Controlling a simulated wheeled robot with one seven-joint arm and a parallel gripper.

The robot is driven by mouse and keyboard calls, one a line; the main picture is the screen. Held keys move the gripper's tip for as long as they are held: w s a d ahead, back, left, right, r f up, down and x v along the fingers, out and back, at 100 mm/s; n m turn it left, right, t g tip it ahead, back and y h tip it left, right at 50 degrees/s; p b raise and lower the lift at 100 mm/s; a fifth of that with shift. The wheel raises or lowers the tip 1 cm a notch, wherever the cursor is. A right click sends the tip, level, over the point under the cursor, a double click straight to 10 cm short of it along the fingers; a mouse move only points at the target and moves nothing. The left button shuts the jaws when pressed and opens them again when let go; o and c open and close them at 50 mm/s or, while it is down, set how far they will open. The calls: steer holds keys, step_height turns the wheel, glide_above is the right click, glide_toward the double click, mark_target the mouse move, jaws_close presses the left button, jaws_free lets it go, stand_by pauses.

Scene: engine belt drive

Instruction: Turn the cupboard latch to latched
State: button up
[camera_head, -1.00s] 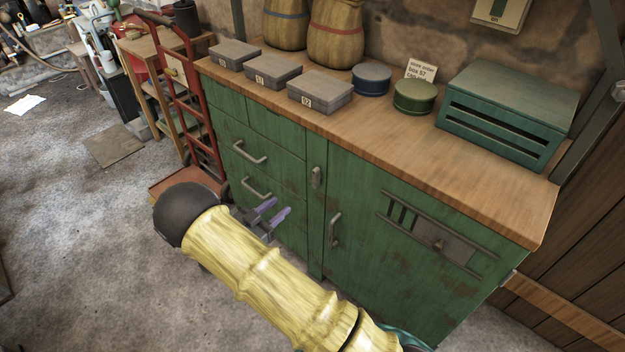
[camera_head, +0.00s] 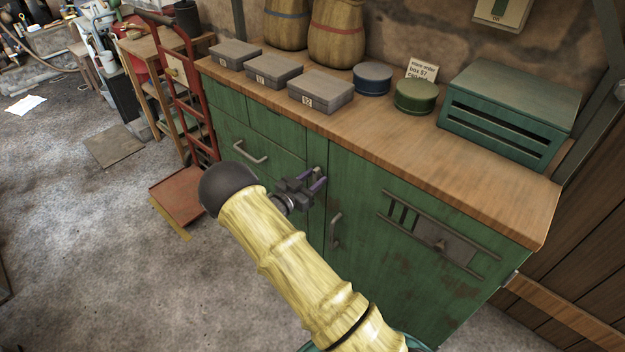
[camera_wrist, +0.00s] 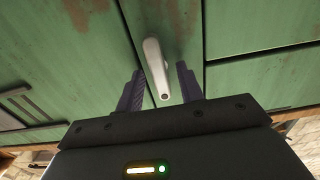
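The cupboard latch (camera_head: 319,171) is a small grey lever on the narrow green strip left of the cupboard door (camera_head: 375,230). It stands roughly upright along the strip. My gripper (camera_head: 313,185) is at the latch and partly covers it in the head view. In the wrist view the latch (camera_wrist: 155,65) lies between the two purple fingers of my gripper (camera_wrist: 160,82), a little tilted. The fingers are open, with a gap visible on each side of the latch. I cannot tell how deep the latch sits between them.
The door handle (camera_head: 335,230) is right of and below the latch. Drawer handles (camera_head: 250,152) are to the left. The wooden top (camera_head: 420,150) overhangs above, with boxes, tins and sacks on it. A red hand truck (camera_head: 195,100) stands left of the cupboard.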

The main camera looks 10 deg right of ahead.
steer(key=shift+c, duration=0.5)
jaws_close()
steer(key=shift+n, duration=0.4)
steer(key=n+p, duration=0.1)
steer(key=n, duration=0.2)
steer(key=shift+p, duration=0.4)
steer(key=n+p, duration=0.1)
steer(key=n, duration=0.3)
steer(key=n+p, duration=0.1)
steer(key=n, duration=0.4)
steer(key=f+n+p, duration=0.1)
steer(key=n, duration=0.4)
steer(key=shift+w+a, duration=0.2)
steer(key=shift+w, duration=0.05)
